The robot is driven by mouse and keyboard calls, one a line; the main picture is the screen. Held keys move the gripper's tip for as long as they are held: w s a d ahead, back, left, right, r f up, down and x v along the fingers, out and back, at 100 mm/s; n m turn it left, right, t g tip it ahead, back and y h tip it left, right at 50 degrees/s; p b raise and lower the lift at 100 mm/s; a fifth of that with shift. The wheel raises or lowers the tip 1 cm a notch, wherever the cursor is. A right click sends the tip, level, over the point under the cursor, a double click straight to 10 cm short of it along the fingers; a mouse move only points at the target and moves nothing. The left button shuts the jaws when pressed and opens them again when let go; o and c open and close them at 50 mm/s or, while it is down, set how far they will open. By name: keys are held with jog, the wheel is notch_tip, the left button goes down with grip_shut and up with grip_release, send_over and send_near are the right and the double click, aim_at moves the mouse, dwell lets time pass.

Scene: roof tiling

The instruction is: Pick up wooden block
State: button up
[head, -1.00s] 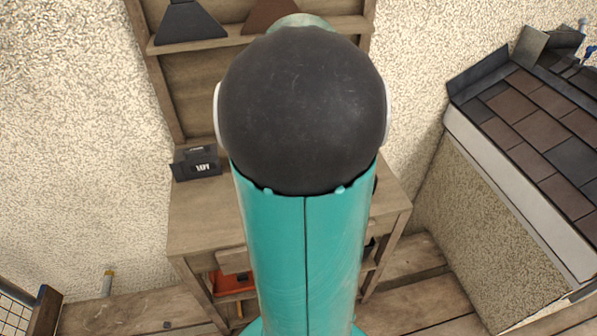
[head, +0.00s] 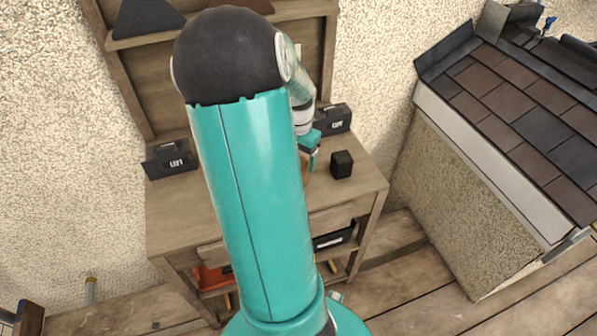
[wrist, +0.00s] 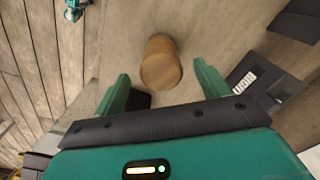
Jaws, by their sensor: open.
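The wooden block (wrist: 160,64) is a light-brown, rounded cylinder on the workbench top. In the wrist view it lies between and just beyond the fingertips of my gripper (wrist: 161,72), with a visible gap on both sides. My gripper is open, with its two green fingers spread and nothing held. In the head view my gripper (head: 312,158) is low over the bench, beside my large teal arm link. Only a small brown sliver, probably the block (head: 305,172), shows there; my arm hides the rest.
A small black block (head: 342,164) stands on the bench to the right of my gripper. Black labelled boxes stand at the back right (head: 333,119) and back left (head: 172,160). The workbench (head: 355,192) has shelves below. A shingled roof section (head: 520,105) is at right.

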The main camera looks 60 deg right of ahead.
notch_tip(320, 180, down, 4)
jog(key=c, duration=1.2)
jog(key=shift+o, duration=0.2)
jog(key=shift+r, duration=0.1)
jog(key=shift+w+r, duration=0.1)
jog(key=shift+r, duration=0.45)
jog(key=s+d+r, duration=0.8)
jog(key=s+r, duration=0.3)
jog(key=shift+s+d+r, duration=0.2)
jog(key=shift+d+r, duration=0.05)
jog(key=shift+r, duration=0.1)
